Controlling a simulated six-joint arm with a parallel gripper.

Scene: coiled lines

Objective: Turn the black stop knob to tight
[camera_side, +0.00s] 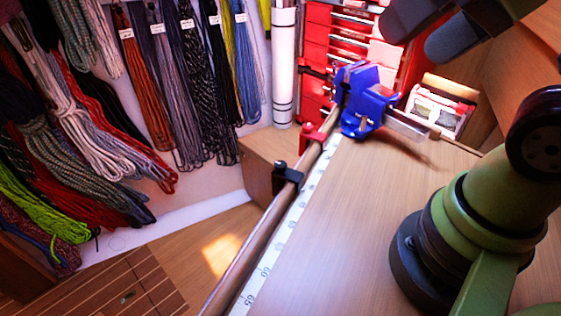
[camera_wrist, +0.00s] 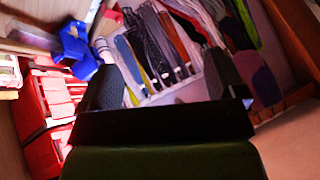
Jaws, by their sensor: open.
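The black stop (camera_side: 287,178) sits on the long wooden rail (camera_side: 243,250) along the bench edge, in the middle of the side view. Its knob is too small to make out clearly, and I cannot tell how it is turned. My gripper (camera_side: 424,34) is at the top right of the side view, well above the bench and far from the black stop. In the wrist view, my gripper (camera_wrist: 163,64) shows two dark fingers spread apart with nothing between them. I cannot make out the black stop in the wrist view.
A red stop (camera_side: 311,140) sits farther along the rail. A blue vise (camera_side: 366,100) stands at the bench's far end, also visible in the wrist view (camera_wrist: 76,48). Coiled ropes (camera_side: 80,130) hang on the left. The bench top (camera_side: 350,230) is mostly clear beside a numbered scale (camera_side: 295,215).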

